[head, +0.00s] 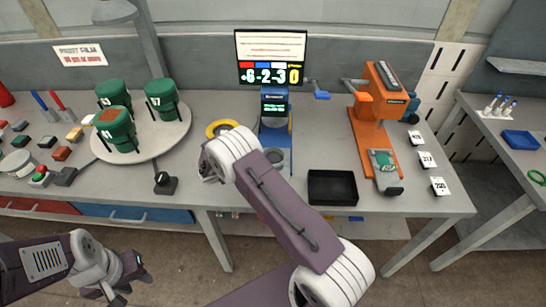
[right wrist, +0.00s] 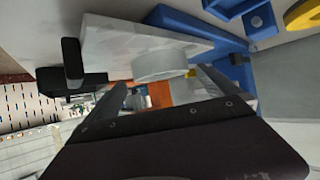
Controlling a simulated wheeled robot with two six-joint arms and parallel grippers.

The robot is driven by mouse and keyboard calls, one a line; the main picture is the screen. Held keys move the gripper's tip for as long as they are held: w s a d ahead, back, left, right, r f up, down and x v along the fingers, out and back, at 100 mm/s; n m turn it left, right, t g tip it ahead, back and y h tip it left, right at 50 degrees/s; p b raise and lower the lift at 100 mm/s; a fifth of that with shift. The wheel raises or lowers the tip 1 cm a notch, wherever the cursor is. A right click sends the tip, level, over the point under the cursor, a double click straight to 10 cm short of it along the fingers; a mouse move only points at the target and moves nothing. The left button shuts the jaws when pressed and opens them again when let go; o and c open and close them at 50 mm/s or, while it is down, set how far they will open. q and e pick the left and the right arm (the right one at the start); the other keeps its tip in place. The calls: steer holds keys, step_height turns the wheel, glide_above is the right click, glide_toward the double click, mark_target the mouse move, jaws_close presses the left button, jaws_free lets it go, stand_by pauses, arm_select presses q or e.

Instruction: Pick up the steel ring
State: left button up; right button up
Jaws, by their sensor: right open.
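A short pale grey cylinder, which looks like the steel ring (right wrist: 160,66), sits on a light plate (right wrist: 125,45) of the blue stand in the right wrist view. In the head view a grey round piece (head: 276,158) shows at the foot of the blue stand (head: 275,130), partly behind my right arm. My right gripper (right wrist: 160,82) is open, with the cylinder ahead of its fingertips and nothing held. In the head view its fingers are mostly hidden by my wrist. My left gripper (head: 128,276) is low at the left, off the table; its jaw opening is unclear.
A yellow ring (head: 222,127) lies left of the blue stand. A black tray (head: 332,187) and an orange press (head: 376,120) are to the right. Green cups (head: 114,128) stand on a round turntable (head: 150,148) at left. A display (head: 270,58) stands behind.

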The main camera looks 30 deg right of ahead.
mark_target(275, 156)
steer(key=p+x, duration=0.1)
steer(key=x, duration=0.3)
steer(key=shift+d, duration=0.15)
steer(key=shift+w+d+f, duration=0.1)
steer(key=shift+d, duration=0.05)
steer(key=c, duration=1.5)
steer(key=shift+o, duration=0.2)
steer(key=shift+r, duration=0.55)
step_height(275, 156, up, 3)
steer(key=shift+r+b, duration=0.15)
steer(key=shift+b, duration=0.6)
steer(key=s+d+r+b, duration=0.2)
steer(key=s+r, duration=0.5)
steer(key=s, duration=0.4)
steer(key=shift+s+d+b, duration=0.25)
steer(key=shift+b, duration=0.1)
